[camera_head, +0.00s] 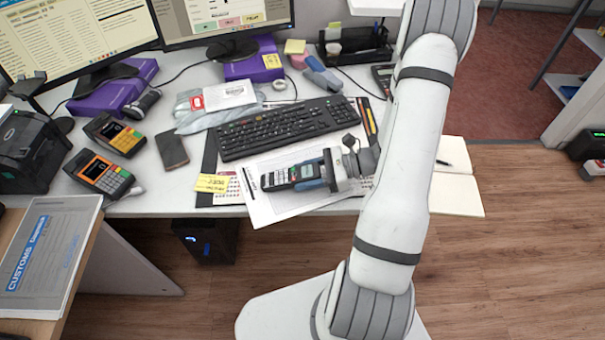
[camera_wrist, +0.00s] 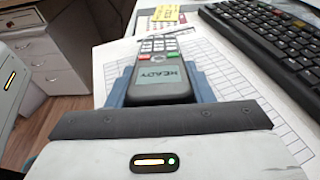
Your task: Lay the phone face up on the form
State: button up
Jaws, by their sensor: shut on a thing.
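The phone (camera_head: 280,179) is a dark handset with a keypad and a small lit screen. My gripper (camera_head: 308,175) is shut on it, with one blue finger along each side. In the wrist view the phone (camera_wrist: 158,82) lies level between the fingers, screen and keys up, the screen reading READY. The form (camera_head: 268,207) is a white sheet with a ruled table, at the counter's front edge; it also shows in the wrist view (camera_wrist: 232,72). The phone is over the form; whether it touches the paper I cannot tell. My gripper and arm hide the form's right part.
A keyboard (camera_head: 285,127) lies just behind the form. A yellow sticky note (camera_head: 211,183) is at its left. Two card terminals (camera_head: 104,174) (camera_head: 117,134) and a dark flat wallet-like item (camera_head: 172,151) lie farther left. An open notebook (camera_head: 455,190) is right of my arm.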

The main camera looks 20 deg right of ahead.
jog(key=o, duration=1.2)
jog(key=shift+d, duration=0.1)
jog(key=v, duration=0.7)
jog(key=shift+s+d, duration=0.15)
jog(key=shift+d, duration=0.15)
jog(key=shift+r, duration=0.15)
jog(key=s+a+r+n+h+p, duration=0.2)
jog(key=s+a+r+n+h, duration=0.1)
jog(key=r+n, duration=0.4)
jog(key=s+a+r+n+h+p, duration=0.2)
jog(key=r+n+h, duration=0.4)
jog(key=r, duration=0.3)
jog(key=s+a+r+n+g+h+p, duration=0.1)
jog(key=s+a+r+n+h, duration=0.3)
jog(key=r+n, duration=0.4)
jog(key=shift+s+a+h+p, duration=0.4)
jog(key=shift+a+h+p, duration=0.05)
jog(key=shift+a+h, duration=0.25)
